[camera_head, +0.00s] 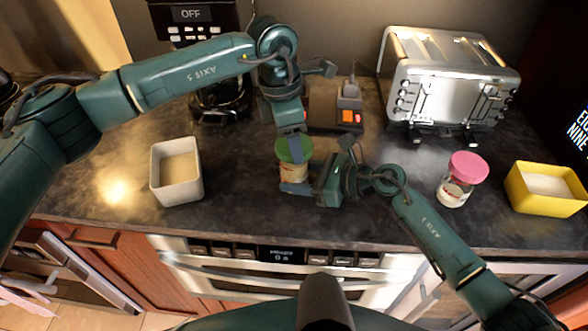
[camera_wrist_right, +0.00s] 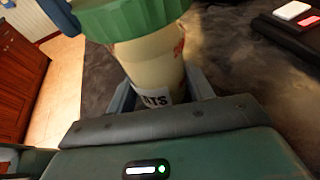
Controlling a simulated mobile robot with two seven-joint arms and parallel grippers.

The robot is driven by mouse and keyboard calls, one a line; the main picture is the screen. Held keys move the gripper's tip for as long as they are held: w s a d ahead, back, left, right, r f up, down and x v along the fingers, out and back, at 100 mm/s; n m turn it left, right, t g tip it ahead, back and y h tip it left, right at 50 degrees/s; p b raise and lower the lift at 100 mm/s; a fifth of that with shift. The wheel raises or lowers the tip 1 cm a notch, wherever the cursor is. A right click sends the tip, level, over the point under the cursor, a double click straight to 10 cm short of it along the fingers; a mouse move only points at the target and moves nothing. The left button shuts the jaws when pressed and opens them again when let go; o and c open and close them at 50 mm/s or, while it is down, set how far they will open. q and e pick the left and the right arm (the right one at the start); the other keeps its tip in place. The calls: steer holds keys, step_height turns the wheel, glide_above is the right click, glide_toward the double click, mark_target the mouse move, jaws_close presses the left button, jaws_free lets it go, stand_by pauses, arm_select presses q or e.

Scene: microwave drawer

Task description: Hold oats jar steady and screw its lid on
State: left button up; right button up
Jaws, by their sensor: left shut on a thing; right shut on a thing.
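The oats jar (camera_head: 294,174) stands upright on the dark counter, a pale jar with a label reading partly "ATS" in the right wrist view (camera_wrist_right: 152,68). Its green lid (camera_head: 290,152) sits on top of the jar mouth and also shows in the right wrist view (camera_wrist_right: 130,15). I cannot tell how tight it is. My left gripper (camera_head: 293,143) reaches down from above and is shut on the lid. My right gripper (camera_head: 297,187) comes from the right and is shut around the jar's lower body, a finger on either side.
A white square container (camera_head: 158,180) stands left of the jar. A pink-lidded jar (camera_head: 452,192) and a yellow container (camera_head: 516,190) stand to the right. A toaster (camera_head: 450,75), a coffee maker (camera_head: 215,105) and a scale-like device (camera_head: 322,110) are behind. The counter's front edge is close.

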arm_select(q)
steer(key=shift+f, duration=0.4)
stand_by(1.3)
arm_select(e)
steer(key=shift+o, duration=0.8)
steer(key=c, duration=0.7)
arm_select(q)
steer(key=o, duration=1)
arm_select(e)
steer(key=shift+c, duration=0.4)
